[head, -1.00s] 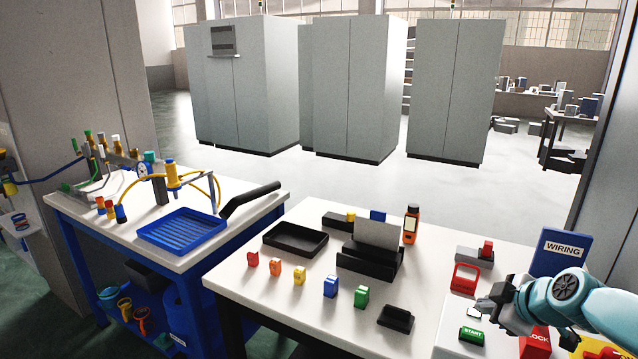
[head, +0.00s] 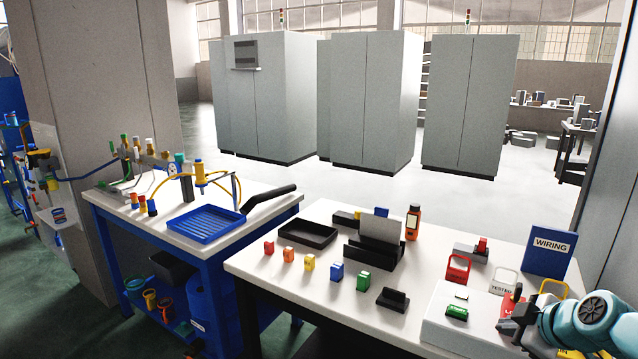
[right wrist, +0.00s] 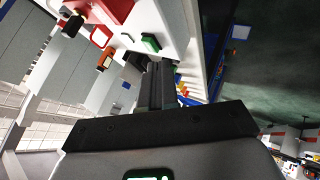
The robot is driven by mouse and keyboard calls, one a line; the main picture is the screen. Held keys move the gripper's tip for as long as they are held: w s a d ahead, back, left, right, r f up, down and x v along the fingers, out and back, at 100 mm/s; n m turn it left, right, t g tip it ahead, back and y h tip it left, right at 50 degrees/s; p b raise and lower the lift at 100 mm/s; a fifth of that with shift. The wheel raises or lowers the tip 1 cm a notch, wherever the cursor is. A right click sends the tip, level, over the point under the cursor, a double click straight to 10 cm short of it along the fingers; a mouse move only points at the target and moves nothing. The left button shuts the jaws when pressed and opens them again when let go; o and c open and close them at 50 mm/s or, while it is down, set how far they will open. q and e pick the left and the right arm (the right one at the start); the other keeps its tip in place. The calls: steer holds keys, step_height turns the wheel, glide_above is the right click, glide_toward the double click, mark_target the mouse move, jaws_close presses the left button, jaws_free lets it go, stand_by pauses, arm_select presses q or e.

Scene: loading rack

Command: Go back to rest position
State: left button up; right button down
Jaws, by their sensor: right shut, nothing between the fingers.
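My right gripper (head: 513,317) is at the lower right of the head view, above the right end of the white table (head: 330,262), beside the green start button (head: 457,312). In the right wrist view its dark fingers (right wrist: 160,85) lie together, shut with nothing between them. The arm behind it is teal and comes in from the right edge. My left gripper does not show in the head view.
Near the right gripper stand a blue WIRING binder (head: 549,250), a red padlock-shaped piece (head: 458,268) and a yellow one (head: 553,288). Small coloured blocks, a black tray (head: 307,233) and an orange device (head: 413,222) lie farther left. A blue bench (head: 190,225) stands at left.

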steer(key=s+a+f+m+g, duration=0.25)
steer(key=a+f, duration=0.25)
steer(key=f, duration=0.4)
steer(key=s+a+f+m+g+y, duration=0.15)
steer(key=s+a+f, duration=0.25)
steer(key=f, duration=0.5)
steer(key=s+a+f+m+g, duration=0.1)
steer(key=s+a+f+m, duration=0.3)
steer(key=f, duration=0.5)
steer(key=s+a+f+m+g, duration=0.1)
steer(key=s+a+f+m, duration=0.1)
steer(key=s+a+f, duration=0.3)
steer(key=s+a+f+m+g, duration=0.2)
steer(key=s+a+f, duration=0.3)
steer(key=s, duration=0.8)
steer(key=shift+s+a+f+m+g+y, duration=0.2)
steer(key=shift+a+m+g+y, duration=0.1)
steer(key=shift+m+y, duration=0.2)
